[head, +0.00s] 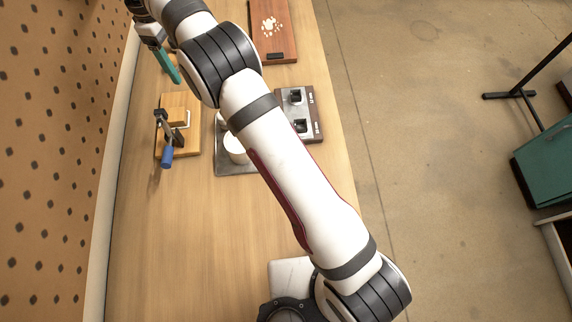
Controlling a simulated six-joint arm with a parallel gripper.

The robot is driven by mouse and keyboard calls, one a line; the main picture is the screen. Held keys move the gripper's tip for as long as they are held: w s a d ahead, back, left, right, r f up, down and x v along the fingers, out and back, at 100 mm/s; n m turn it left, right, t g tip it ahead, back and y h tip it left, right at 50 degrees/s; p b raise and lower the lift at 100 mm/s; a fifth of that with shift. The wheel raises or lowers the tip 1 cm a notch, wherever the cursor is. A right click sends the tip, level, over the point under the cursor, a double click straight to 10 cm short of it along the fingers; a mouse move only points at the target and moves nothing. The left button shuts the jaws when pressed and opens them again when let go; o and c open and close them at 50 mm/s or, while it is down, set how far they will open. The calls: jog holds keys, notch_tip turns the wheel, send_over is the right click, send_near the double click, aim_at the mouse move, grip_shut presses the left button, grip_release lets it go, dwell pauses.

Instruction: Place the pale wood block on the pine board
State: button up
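My gripper (150,32) is at the top left edge of the head view, partly cut off, and its opening does not show clearly. A long teal piece (167,65) extends down from it; I cannot tell if it is a finger or a held thing. A light wood board (190,103), which looks like the pine board, lies below the gripper on the bench. It carries a metal toggle clamp with a blue handle (167,157). I cannot make out the pale wood block; my arm covers part of the bench.
A grey metal plate (236,169) with a white cylinder (236,148) is partly behind my arm. A dark base with two black sockets (312,131) and a red-brown board (283,46) lie to the right. A pegboard (50,130) bounds the left. The lower left bench is clear.

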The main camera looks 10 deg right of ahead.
jog(key=s+d+r+m+y, duration=0.1)
jog(key=s+d+r+m, duration=0.4)
jog(key=s+d, duration=0.3)
jog(key=s+d+r+m+y, duration=0.1)
jog(key=s+d+r+m, duration=0.4)
jog(key=d, duration=0.4)
jog(key=s+d+f+m, duration=0.3)
jog(key=s+m, duration=0.1)
jog(key=s, duration=0.6)
jog(key=s+d+f+m, duration=0.3)
jog(key=s+f+m, duration=0.1)
jog(key=s, duration=0.6)
jog(key=shift+s+m+y, duration=0.15)
jog(key=shift+m+y, duration=0.25)
jog(key=shift+m, duration=0.1)
